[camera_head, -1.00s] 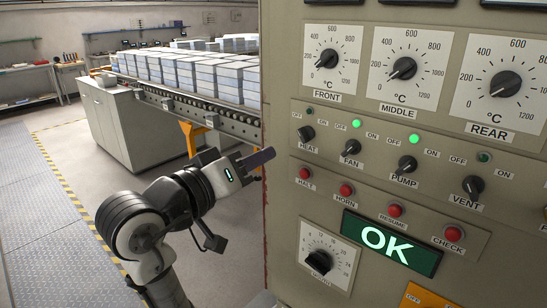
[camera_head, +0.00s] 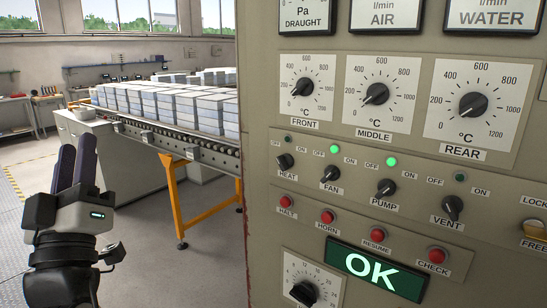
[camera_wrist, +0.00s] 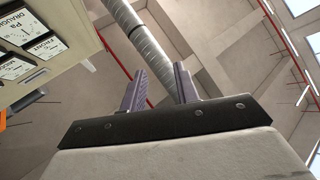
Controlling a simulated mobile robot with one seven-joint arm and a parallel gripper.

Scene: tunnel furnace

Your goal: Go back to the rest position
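My gripper (camera_head: 76,168) stands upright at the left in the head view, its fingers pointing up, well apart from the control panel. In the wrist view its two fingers (camera_wrist: 160,88) stand apart with nothing between them, against the ceiling. The control panel (camera_head: 262,230) fills the right of the head view. Its display (camera_head: 375,269) reads OK in white on green. The FAN switch (camera_head: 330,173) and PUMP switch (camera_head: 386,188) have lit green lamps above them. The lamps by HEAT and VENT are dark.
A roller conveyor (camera_head: 185,142) with rows of pale blocks (camera_head: 200,108) runs behind my gripper. Its orange leg (camera_head: 176,200) stands on the floor. A grey cabinet (camera_head: 75,128) stands beside it. Floor near my gripper (camera_head: 150,260) is clear.

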